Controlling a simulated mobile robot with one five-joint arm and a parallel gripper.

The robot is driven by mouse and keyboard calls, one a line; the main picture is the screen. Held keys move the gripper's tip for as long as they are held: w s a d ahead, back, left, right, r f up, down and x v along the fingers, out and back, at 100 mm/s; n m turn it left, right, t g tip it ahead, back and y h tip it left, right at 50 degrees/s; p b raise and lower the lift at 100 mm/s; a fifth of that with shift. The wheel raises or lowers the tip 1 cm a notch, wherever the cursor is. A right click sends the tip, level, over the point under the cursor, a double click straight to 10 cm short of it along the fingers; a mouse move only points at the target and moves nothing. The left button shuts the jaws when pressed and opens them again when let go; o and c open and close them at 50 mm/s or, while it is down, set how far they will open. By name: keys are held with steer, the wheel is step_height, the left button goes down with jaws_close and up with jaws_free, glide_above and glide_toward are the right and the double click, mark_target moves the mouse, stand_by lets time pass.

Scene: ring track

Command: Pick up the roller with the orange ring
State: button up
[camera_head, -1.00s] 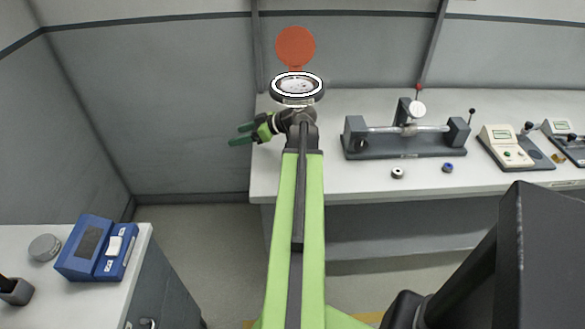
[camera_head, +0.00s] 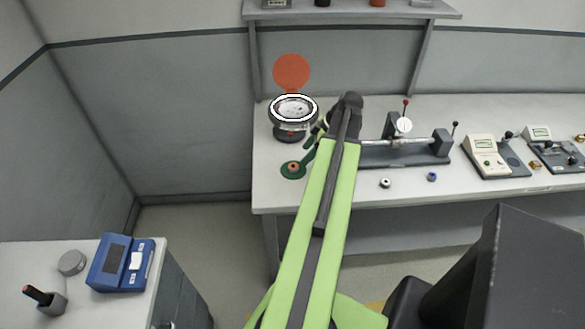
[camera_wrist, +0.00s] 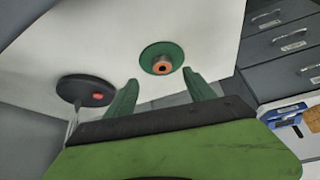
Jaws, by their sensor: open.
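The roller with the orange ring (camera_wrist: 162,67) sits at the middle of a round green base (camera_wrist: 150,52) on the white bench. In the head view the same roller (camera_head: 293,167) and green base (camera_head: 286,172) show near the bench's left front part. My gripper (camera_wrist: 160,77) is open and empty. In the wrist view its two green fingers point toward the roller, which lies between and beyond the tips, apart from them. In the head view my arm partly hides the gripper.
A grey bench fixture (camera_head: 405,155) and two small rollers, one grey-white (camera_head: 385,183) and one blue (camera_head: 432,177), lie to the right.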

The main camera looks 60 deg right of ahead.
mark_target(294, 166)
steer(key=shift+b+x, duration=0.5)
steer(key=shift+x, duration=0.5)
steer(key=shift+w+a+f, duration=0.1)
steer(key=shift+w+f, duration=0.05)
steer(key=b+x, duration=0.4)
steer(key=x, duration=0.1)
steer(key=shift+a+f+b, duration=0.1)
steer(key=shift+a+b, duration=0.1)
steer(key=shift+b, duration=0.2)
jaws_close()
